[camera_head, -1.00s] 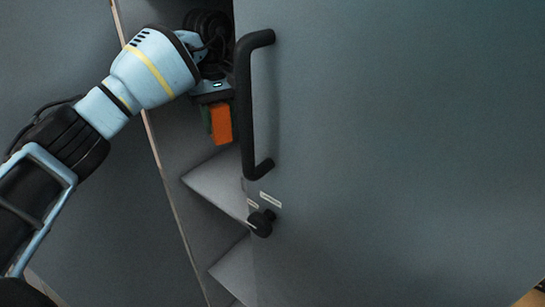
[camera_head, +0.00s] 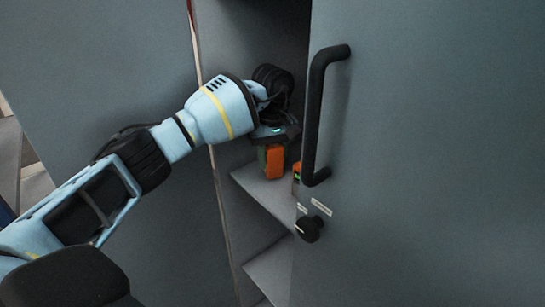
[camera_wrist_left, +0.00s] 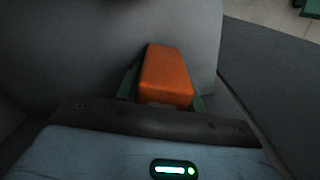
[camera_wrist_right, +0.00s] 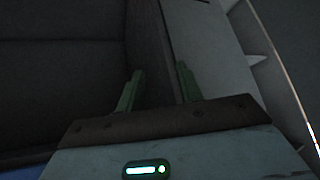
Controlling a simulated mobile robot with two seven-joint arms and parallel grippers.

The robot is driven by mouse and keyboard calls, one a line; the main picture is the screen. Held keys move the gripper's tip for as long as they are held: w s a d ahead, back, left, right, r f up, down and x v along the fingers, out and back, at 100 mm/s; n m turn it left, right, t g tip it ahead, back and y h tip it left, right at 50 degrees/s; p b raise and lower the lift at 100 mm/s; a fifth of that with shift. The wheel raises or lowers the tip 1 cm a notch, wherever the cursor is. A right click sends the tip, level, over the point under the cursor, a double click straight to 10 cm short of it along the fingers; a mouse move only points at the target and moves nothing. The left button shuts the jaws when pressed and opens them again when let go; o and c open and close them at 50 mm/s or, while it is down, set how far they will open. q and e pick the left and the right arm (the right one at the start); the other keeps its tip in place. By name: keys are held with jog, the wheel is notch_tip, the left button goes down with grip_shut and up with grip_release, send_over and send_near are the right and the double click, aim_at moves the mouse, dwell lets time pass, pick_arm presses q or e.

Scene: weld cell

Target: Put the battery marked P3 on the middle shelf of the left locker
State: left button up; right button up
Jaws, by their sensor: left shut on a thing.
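My left gripper (camera_head: 270,158) reaches into a grey locker and is shut on an orange battery (camera_head: 275,164), which also shows between the green fingers in the left wrist view (camera_wrist_left: 168,75). No P3 mark can be read on it. The battery hangs at or just above a shelf (camera_head: 262,196); I cannot tell whether it touches. A second orange and dark battery (camera_head: 297,174) stands on that shelf to the right, partly hidden by the door edge. My right gripper (camera_wrist_right: 158,82) shows only in the right wrist view, its fingers apart with nothing between them.
The locker door (camera_head: 430,150) covers the right of the head view, with a black handle (camera_head: 316,115) and a round black knob (camera_head: 308,229) near its edge. A lower shelf (camera_head: 268,268) shows below. The opening beside the door edge is narrow.

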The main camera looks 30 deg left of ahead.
pick_arm(q)
jog(key=shift+f, duration=0.3)
jog(key=o, duration=1.2)
jog(key=shift+r, duration=0.15)
notch_tip(320, 180, up, 12)
jog(key=shift+b, duration=0.3)
